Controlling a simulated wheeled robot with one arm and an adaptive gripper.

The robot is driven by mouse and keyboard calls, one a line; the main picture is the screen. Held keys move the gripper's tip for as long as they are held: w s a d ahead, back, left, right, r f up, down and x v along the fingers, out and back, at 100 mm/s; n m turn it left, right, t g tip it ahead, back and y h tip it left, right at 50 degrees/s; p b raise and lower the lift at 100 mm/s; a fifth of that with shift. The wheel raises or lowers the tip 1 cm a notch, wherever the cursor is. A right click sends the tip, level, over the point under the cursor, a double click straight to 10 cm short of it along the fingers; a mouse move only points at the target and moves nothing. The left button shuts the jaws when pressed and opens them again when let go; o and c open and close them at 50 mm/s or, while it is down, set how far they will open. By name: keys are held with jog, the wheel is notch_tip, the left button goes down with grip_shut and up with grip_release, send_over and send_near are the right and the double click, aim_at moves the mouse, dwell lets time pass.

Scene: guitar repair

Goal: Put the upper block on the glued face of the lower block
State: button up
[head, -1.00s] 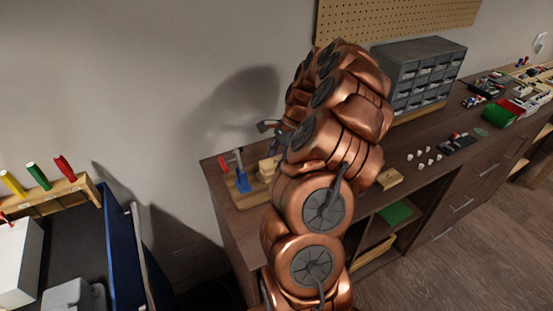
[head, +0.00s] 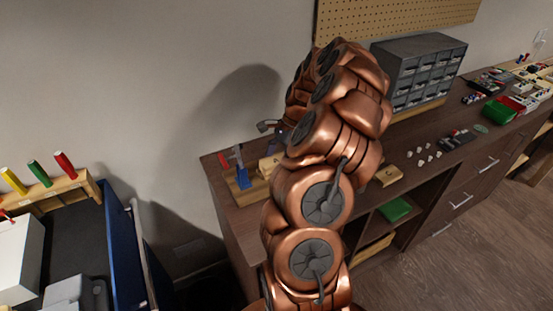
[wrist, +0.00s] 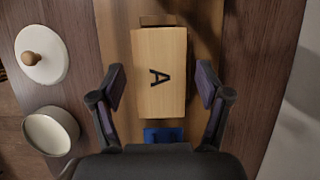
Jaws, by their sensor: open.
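A pale wooden block marked "A" (wrist: 160,75) lies between the spread fingers of my gripper (wrist: 161,92) in the wrist view. The fingers stand apart from its sides, with gaps on both. A darker wooden edge (wrist: 160,19) shows past its far end; I cannot tell what it belongs to. In the head view, a pale block (head: 268,164) sits beside the clamp, and another marked block (head: 386,176) lies on the bench right of my arm. Which is upper or lower, and any glue, I cannot tell. My arm hides most of the gripper there.
A wooden board (wrist: 117,45) lies under block A. A blue clamp part (wrist: 163,135) is near the block's close end; the red and blue clamp (head: 240,172) shows in the head view. A white lid (wrist: 38,68) and round pot (wrist: 48,135) stand left. Grey drawers (head: 418,70) stand behind.

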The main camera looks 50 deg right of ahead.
jog(key=b+v, duration=0.3)
jog(key=v, duration=0.9)
jog(key=shift+r, duration=0.15)
jog(key=a+r+n+g, duration=0.15)
jog(key=a+n, duration=0.25)
jog(key=a, duration=0.4)
jog(key=a+r+n+h, duration=0.1)
jog(key=a+r+n, duration=0.15)
jog(key=a, duration=0.65)
jog(key=a+r+n, duration=0.1)
jog(key=a+n, duration=0.4)
jog(key=a, duration=0.3)
jog(key=s+a+f+n+g+h, duration=0.1)
jog(key=s+a+f+n, duration=0.1)
jog(key=s+a+n, duration=0.5)
jog(key=s+a+f+n+h, duration=0.1)
jog(key=s+a+f, duration=0.1)
jog(key=s, duration=0.5)
jog(key=s+a+f+n+h, duration=0.1)
jog(key=s+a+f+n, duration=0.1)
jog(key=s, duration=0.6)
jog(key=shift+s+a+f+g, duration=0.2)
jog(key=shift+a+f+g, duration=0.2)
jog(key=shift+f, duration=0.35)
jog(key=shift+d, duration=0.15)
